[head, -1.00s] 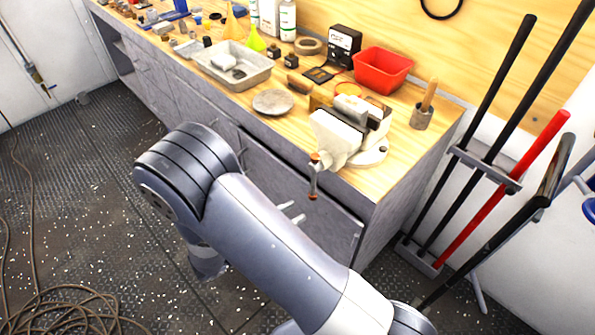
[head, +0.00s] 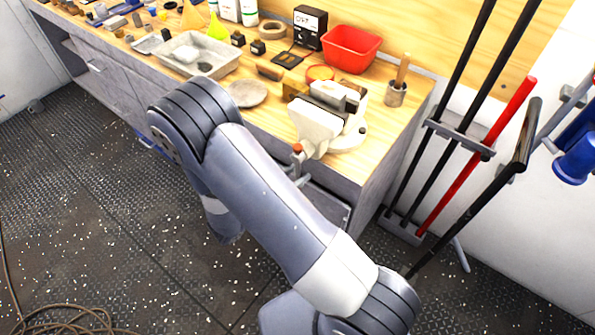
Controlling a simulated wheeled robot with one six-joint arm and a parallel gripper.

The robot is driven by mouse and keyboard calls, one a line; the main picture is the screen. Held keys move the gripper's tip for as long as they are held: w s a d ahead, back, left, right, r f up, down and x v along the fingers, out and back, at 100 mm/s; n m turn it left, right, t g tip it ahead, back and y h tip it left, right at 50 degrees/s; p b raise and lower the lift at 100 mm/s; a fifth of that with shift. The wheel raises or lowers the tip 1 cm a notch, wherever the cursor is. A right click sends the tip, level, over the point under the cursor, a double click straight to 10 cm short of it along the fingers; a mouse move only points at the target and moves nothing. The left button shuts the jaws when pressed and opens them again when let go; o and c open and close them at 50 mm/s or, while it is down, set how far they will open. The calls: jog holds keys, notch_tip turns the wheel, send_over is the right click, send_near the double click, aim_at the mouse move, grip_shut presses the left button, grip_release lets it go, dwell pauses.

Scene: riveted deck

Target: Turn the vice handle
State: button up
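The vice (head: 316,132) is bolted at the near right corner of the wooden workbench, with a pale jaw body and a grey upper block. Its handle (head: 297,161) hangs at the front of the vice, with an orange knob at the top. The lower part of the handle is hidden by my arm. My gripper is mostly hidden behind my arm; a small grey piece (head: 303,181) beside the handle may be a fingertip. I cannot tell whether it touches the handle or whether the gripper is open.
A red bin (head: 351,50), a cup with a wooden-handled tool (head: 396,92), a round grey dish (head: 248,93) and a metal tray (head: 207,67) stand on the bench. A rack of long-handled tools (head: 458,141) stands to the right. The floor at left is mostly clear, with coiled cable (head: 65,316) at the bottom.

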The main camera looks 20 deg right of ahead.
jog(key=shift+w+d, duration=0.2)
jog(key=shift+d, duration=0.2)
grip_shut()
dwell(0.4)
